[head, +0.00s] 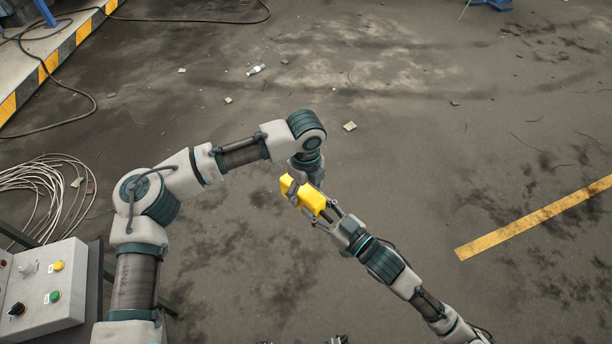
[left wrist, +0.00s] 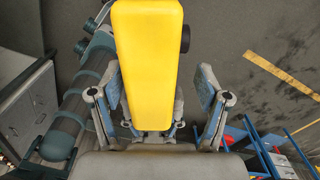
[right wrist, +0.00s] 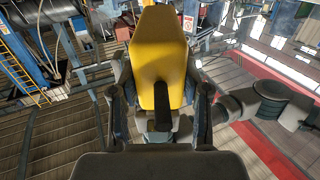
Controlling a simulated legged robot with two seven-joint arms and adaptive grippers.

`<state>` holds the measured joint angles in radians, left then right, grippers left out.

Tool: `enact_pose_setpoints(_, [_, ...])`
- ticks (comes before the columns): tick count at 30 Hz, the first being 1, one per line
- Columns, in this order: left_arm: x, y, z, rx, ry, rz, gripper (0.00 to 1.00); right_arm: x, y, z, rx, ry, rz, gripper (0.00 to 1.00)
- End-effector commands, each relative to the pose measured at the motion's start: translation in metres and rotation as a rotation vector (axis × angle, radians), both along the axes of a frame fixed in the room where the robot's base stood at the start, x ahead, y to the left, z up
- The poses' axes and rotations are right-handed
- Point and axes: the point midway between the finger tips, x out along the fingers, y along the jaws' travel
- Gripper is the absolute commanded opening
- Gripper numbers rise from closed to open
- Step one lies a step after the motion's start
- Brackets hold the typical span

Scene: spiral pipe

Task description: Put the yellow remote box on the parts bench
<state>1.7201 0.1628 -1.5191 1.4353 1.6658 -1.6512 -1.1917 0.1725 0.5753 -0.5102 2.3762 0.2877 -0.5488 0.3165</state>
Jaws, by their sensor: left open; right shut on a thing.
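The yellow remote box (head: 305,196) is held in the air at the centre of the head view. My right gripper (head: 322,213) is shut on it from the lower right. In the right wrist view the box (right wrist: 162,60), with a dark bar on its face, stands up between the fingers (right wrist: 161,105). My left gripper (head: 297,180) is at the box's upper left side. In the left wrist view its fingers (left wrist: 158,92) are open, apart on either side of the box (left wrist: 148,65). I cannot tell whether they touch it. I cannot identify the parts bench in these views.
A grey control panel (head: 45,290) with buttons stands at the lower left, with coiled cable (head: 45,195) behind it. A striped kerb (head: 48,62) runs at the upper left. The floor right of my arms is open, with a yellow line (head: 535,218).

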Motion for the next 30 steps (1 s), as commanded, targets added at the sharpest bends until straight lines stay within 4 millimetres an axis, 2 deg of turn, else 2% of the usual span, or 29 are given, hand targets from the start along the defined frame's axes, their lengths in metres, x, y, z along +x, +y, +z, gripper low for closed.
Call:
enact_pose_setpoints(6, [0.000,0.000,-0.020,0.001,-0.001,0.001,0.76,0.000,0.000,0.001,0.001,-0.003,0.000,0.00])
enact_pose_setpoints(15, [0.000,0.000,-0.023,-0.001,-0.001,0.001,0.76,0.000,0.000,0.001,0.001,-0.003,0.000,0.00])
enact_pose_setpoints(16, [0.000,0.000,-0.023,-0.001,-0.001,0.001,0.74,0.000,0.000,0.001,0.001,-0.003,0.000,0.00])
enact_pose_setpoints(24, [0.000,-0.001,-0.023,-0.003,-0.002,0.000,0.06,-0.001,0.001,0.002,0.005,-0.003,0.004,0.00])
enact_pose_setpoints(25, [0.000,-0.001,-0.023,-0.004,-0.003,0.000,0.00,-0.002,0.001,0.002,0.006,-0.003,0.005,0.00])
enact_pose_setpoints(26, [0.000,-0.001,-0.022,-0.004,-0.003,0.000,0.00,-0.002,0.002,0.002,0.007,-0.003,0.006,0.00])
enact_pose_setpoints(27, [0.001,-0.002,-0.022,-0.005,-0.004,0.000,0.00,-0.002,0.002,0.003,0.008,-0.004,0.007,0.54])
enact_pose_setpoints(30, [0.001,-0.002,-0.022,-0.006,-0.005,0.002,0.00,-0.003,0.003,0.003,0.008,-0.004,0.009,0.76])
